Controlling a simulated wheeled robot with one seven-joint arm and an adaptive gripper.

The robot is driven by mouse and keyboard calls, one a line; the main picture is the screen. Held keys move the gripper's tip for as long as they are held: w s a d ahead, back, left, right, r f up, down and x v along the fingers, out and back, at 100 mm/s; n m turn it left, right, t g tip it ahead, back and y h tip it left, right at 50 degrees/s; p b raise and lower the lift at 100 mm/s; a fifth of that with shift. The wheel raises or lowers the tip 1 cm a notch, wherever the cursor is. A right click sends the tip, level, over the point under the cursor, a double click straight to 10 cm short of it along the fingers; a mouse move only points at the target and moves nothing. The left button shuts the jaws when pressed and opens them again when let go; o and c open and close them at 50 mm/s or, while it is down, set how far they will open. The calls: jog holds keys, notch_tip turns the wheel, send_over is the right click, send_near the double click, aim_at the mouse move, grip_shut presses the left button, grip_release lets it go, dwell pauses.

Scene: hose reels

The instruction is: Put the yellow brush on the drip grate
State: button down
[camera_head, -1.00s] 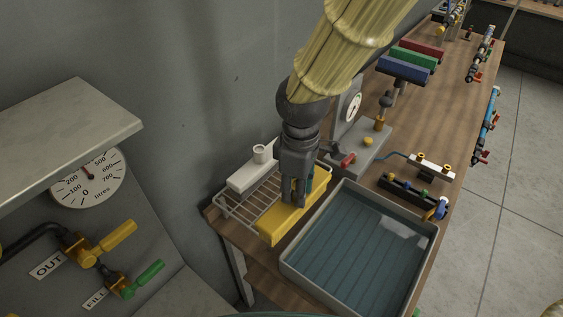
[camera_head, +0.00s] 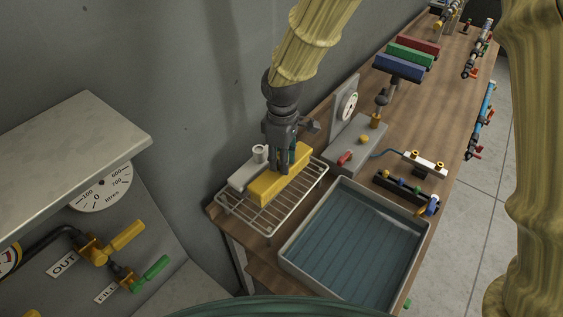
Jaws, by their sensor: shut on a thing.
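The yellow brush (camera_head: 267,187) is a block-shaped brush over the back-left part of the drip grate. The drip grate (camera_head: 293,207) is a pale wire rack on the near-left end of the wooden bench. My gripper (camera_head: 284,168) points down from above and is shut on the brush. From this angle I cannot tell whether the brush touches the wires or hangs just above them. The brush's underside is hidden.
A white block with a round cap (camera_head: 259,153) stands close beside the brush, by the wall. A grey tray with blue liquid (camera_head: 287,262) stands right of the grate. A grey unit with a gauge (camera_head: 345,140) is behind on the bench (camera_head: 437,115). The grate's front half is bare.

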jog(key=shift+f+p, duration=0.45)
jog(key=shift+f, duration=0.8)
jog(key=c, duration=1.1)
grip_release()
jog(key=shift+w, duration=0.1)
notch_tip(320, 180, up, 12)
jog(key=b, duration=0.3)
